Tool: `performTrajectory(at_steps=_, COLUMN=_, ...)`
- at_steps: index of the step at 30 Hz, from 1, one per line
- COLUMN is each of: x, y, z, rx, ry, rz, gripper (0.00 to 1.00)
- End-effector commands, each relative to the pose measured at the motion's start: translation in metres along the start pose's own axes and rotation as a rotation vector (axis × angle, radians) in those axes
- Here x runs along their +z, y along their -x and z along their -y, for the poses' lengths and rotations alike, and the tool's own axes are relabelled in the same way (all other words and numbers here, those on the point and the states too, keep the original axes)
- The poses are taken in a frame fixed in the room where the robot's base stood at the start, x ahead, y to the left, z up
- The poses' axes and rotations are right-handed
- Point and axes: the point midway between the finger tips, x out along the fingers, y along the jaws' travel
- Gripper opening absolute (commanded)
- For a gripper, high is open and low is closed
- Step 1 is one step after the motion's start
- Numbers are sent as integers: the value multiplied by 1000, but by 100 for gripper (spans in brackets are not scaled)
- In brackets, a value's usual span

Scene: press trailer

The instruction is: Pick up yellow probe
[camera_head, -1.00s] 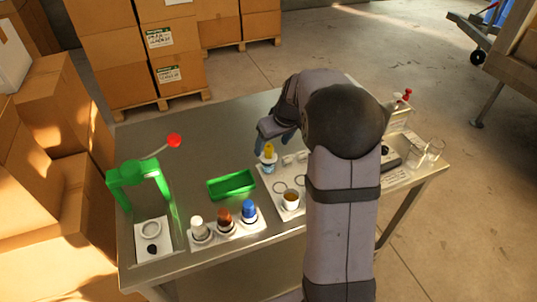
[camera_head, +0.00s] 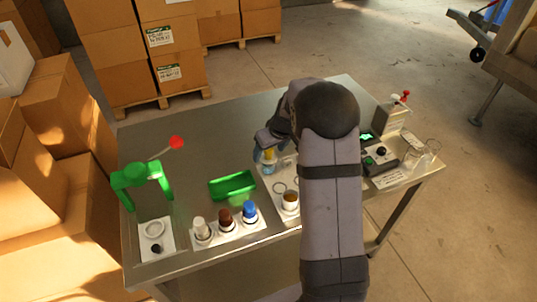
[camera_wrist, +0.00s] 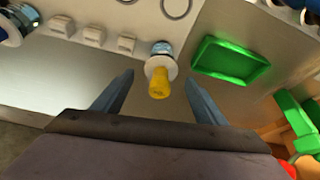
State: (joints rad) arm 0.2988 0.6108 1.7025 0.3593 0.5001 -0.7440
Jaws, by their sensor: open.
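The yellow probe (camera_wrist: 160,84) stands in a holder with a white collar (camera_wrist: 162,64) and a bluish lower part, seen from above in the wrist view. My gripper (camera_wrist: 157,80) is open, with one finger on each side of the probe and visible gaps between the fingers and the probe. In the head view my gripper (camera_head: 267,147) is at the probe (camera_head: 269,156), which it partly covers. I cannot tell how far above the probe the fingers are.
A green tray (camera_head: 232,185) lies left of the probe. White, brown and blue capped items (camera_head: 226,219) stand on a strip in front. A green press with a red knob (camera_head: 142,178) stands at the left. A cup (camera_head: 290,200) is near my arm.

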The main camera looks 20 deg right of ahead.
Motion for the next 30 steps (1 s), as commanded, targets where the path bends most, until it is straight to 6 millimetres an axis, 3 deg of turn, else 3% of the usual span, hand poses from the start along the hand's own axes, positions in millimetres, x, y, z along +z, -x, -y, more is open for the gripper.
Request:
performTrajectory(at_steps=6, x=0, y=-17, z=0, rx=1, ry=1, rz=1, gripper=66)
performTrajectory(at_steps=15, x=0, y=-19, z=0, rx=1, ry=0, rz=0, gripper=66)
performTrajectory(at_steps=21, x=0, y=-19, z=0, rx=1, ry=0, rz=0, gripper=20)
performTrajectory(at_steps=30, x=-1, y=-18, z=0, rx=2, ry=1, rz=-2, gripper=20)
